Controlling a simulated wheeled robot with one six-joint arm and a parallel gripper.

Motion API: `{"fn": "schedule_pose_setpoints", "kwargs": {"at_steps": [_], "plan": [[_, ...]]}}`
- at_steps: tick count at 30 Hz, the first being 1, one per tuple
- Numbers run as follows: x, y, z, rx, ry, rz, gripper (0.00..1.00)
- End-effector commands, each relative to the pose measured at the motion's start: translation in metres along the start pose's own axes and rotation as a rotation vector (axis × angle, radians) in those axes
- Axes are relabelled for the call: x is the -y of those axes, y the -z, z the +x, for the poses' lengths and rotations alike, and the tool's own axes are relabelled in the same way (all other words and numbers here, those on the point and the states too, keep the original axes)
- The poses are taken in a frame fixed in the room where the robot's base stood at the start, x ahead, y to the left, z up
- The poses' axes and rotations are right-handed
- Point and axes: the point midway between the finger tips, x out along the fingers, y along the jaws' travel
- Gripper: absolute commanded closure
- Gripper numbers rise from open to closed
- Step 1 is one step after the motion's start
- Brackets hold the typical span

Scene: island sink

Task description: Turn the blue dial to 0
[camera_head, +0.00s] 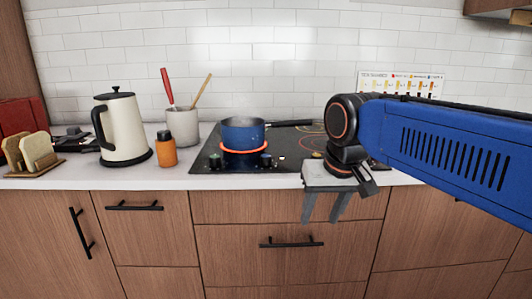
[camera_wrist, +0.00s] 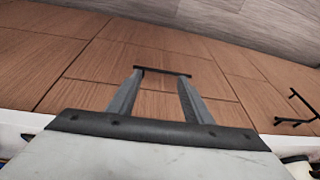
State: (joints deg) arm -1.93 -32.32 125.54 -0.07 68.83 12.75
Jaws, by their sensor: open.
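A row of small dark dials sits along the front edge of the black cooktop (camera_head: 290,143). The dial with a bluish tint (camera_head: 266,160) is in the middle, right of a greenish dial (camera_head: 214,160). Its setting is too small to read. My gripper (camera_head: 324,214) is open and empty, pointing down in front of the counter edge, to the right of the bluish dial and apart from it. In the wrist view my gripper (camera_wrist: 161,78) shows two spread fingers with only drawer fronts beyond; no dial shows there.
A blue pot (camera_head: 243,133) stands on a glowing orange burner behind the dials. A yellowish dial (camera_head: 318,155) is close to my gripper. An orange bottle (camera_head: 165,150) and cream kettle (camera_head: 122,128) stand left. Drawer handles (camera_head: 291,243) jut out below the counter.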

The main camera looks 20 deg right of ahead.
Motion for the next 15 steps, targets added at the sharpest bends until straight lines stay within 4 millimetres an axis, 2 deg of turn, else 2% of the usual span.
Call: {"fn": "schedule_pose_setpoints", "kwargs": {"at_steps": [1, 3, 15], "plan": [[0.006, 0.019, -0.012, 0.014, -0.001, 0.024, 0.54], [0.014, 0.041, -0.029, 0.036, -0.006, 0.066, 0.54], [0.058, 0.161, -0.106, 0.151, -0.05, 0.299, 0.54]]}}
